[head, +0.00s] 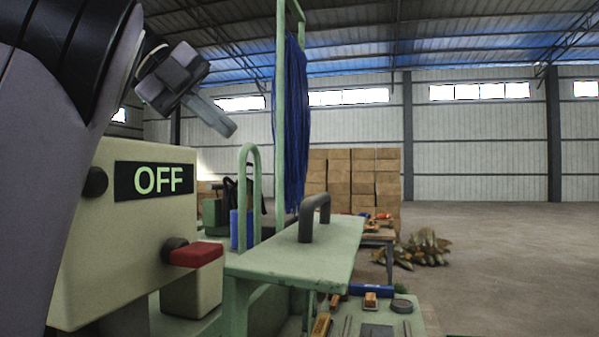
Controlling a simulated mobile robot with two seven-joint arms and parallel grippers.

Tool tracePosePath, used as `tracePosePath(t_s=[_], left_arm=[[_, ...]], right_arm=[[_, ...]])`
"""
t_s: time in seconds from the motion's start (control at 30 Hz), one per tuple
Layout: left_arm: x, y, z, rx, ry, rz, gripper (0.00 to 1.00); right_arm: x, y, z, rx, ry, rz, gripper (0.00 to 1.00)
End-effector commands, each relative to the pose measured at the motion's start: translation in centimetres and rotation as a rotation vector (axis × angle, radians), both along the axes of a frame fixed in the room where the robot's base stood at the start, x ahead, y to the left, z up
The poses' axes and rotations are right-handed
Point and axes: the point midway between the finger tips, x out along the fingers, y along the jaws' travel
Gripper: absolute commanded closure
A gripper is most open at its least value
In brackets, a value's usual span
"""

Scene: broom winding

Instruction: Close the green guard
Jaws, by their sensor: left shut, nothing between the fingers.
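The green guard (290,262) is a flat pale-green plate that lies about level in the middle of the head view. A dark arched handle (314,216) stands up from its top. My left gripper (223,125) is at the upper left, shut and empty, with its fingers pointing down and right. It is above and to the left of the guard in the picture and apart from the handle. My right gripper is out of view.
A cream control box (120,240) with an "OFF" display (153,180) and a red switch (195,254) stands left of the guard. A green post with blue strands (292,120) rises behind it. Tools lie on a lower bench (375,318). Open floor is at right.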

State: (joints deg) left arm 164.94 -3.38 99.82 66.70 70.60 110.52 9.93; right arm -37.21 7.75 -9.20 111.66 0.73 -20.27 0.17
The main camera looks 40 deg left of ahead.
Motion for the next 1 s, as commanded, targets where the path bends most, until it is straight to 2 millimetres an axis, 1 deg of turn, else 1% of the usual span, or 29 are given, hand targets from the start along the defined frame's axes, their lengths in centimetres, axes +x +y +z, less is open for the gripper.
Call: tracePosePath(t_s=[0.03, 0.1, 0.17, 0.27, 0.37, 0.77, 0.9, 1.0], left_arm=[[-0.4, -0.9, 0.1, -0.023, 0.001, -0.056, 1.0], [-0.7, -1.8, 0.0, -0.04, 0.003, -0.108, 1.0], [-0.7, -2.2, -0.2, -0.049, 0.007, -0.13, 1.0], [-0.2, -2.7, -0.7, -0.051, 0.009, -0.14, 1.0], [0.7, -3.3, -1.7, -0.051, 0.013, -0.135, 1.0], [5.5, -6.6, -6.6, -0.048, 0.012, -0.133, 1.0], [7.0, -7.6, -7.3, -0.049, 0.01, -0.133, 1.0], [7.7, -8.1, -7.7, -0.049, 0.009, -0.132, 1.0]], right_arm=[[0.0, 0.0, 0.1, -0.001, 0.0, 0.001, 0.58], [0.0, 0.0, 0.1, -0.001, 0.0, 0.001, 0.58], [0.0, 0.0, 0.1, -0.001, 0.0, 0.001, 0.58], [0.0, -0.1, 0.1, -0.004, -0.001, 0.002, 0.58], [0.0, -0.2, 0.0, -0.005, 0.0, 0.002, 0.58], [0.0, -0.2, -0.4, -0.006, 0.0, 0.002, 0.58], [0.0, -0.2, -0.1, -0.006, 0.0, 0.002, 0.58], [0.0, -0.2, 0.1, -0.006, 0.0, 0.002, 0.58]])
